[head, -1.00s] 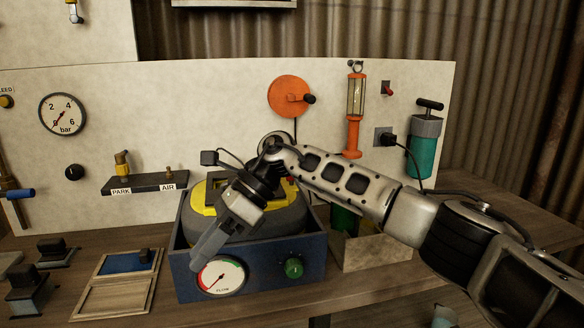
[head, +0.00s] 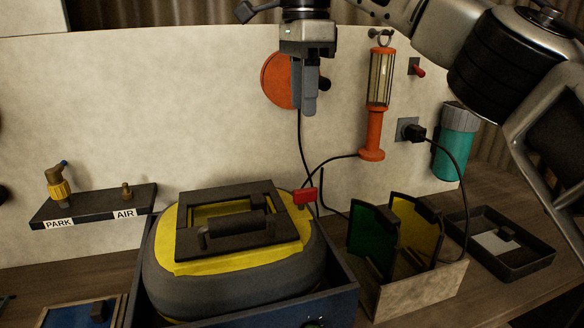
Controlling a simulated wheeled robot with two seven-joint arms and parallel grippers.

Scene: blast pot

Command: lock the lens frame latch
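The yellow and grey helmet (head: 165,275) sits in a blue open box (head: 343,300). A black lens frame (head: 190,240) lies on its yellow top, with a dark cylindrical part (head: 238,228) along the front side. A small red tab (head: 305,197) shows at the frame's right edge; it looks like the latch, but I cannot tell whether it is locked. My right gripper (head: 305,108) points down, above and behind the helmet, apart from it. Its fingers are together with nothing visible between them. My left gripper is not in view.
A holder (head: 420,290) with green and yellow lens plates stands right of the box, and a black tray (head: 510,260) lies beyond it. Black cables hang behind the helmet.

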